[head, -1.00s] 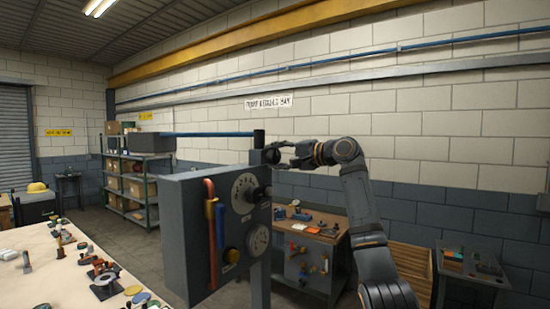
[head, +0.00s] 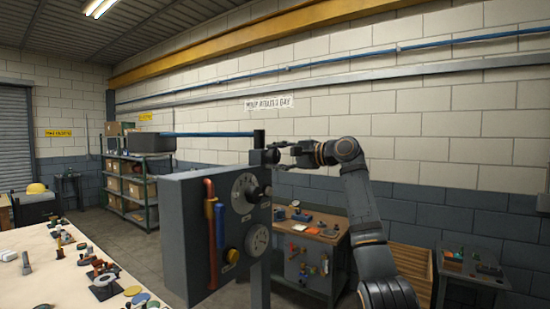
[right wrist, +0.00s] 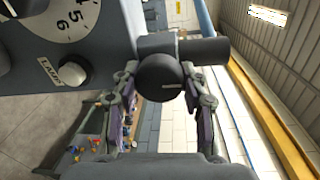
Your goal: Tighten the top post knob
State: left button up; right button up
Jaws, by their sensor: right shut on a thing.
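The top post knob (head: 271,157) is a dark round knob on the post (head: 258,140) above the grey casing (head: 190,240). In the right wrist view the knob (right wrist: 160,78) shows its round face with a pale line mark, which lies nearly level. My right gripper (head: 283,154) reaches in from the right at the knob. In the right wrist view the fingers of my right gripper (right wrist: 160,90) are on either side of the knob, shut on it. The fingertips are partly hidden by the knob. My left gripper is not in view.
A table with small parts (head: 140,270) stands at the lower left. A workbench (head: 325,225) stands behind the casing.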

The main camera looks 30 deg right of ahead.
jog(key=o, duration=1.2)
jog(key=shift+d, duration=0.1)
jog(key=shift+c, duration=0.2)
jog(key=shift+s+d, duration=0.1)
jog(key=shift+s, duration=0.15)
jog(key=v, duration=1.1)
jog(key=shift+s, duration=0.3)
jog(key=shift+w+d, duration=0.1)
jog(key=shift+w, duration=0.05)
jog(key=shift+d, duration=0.1)
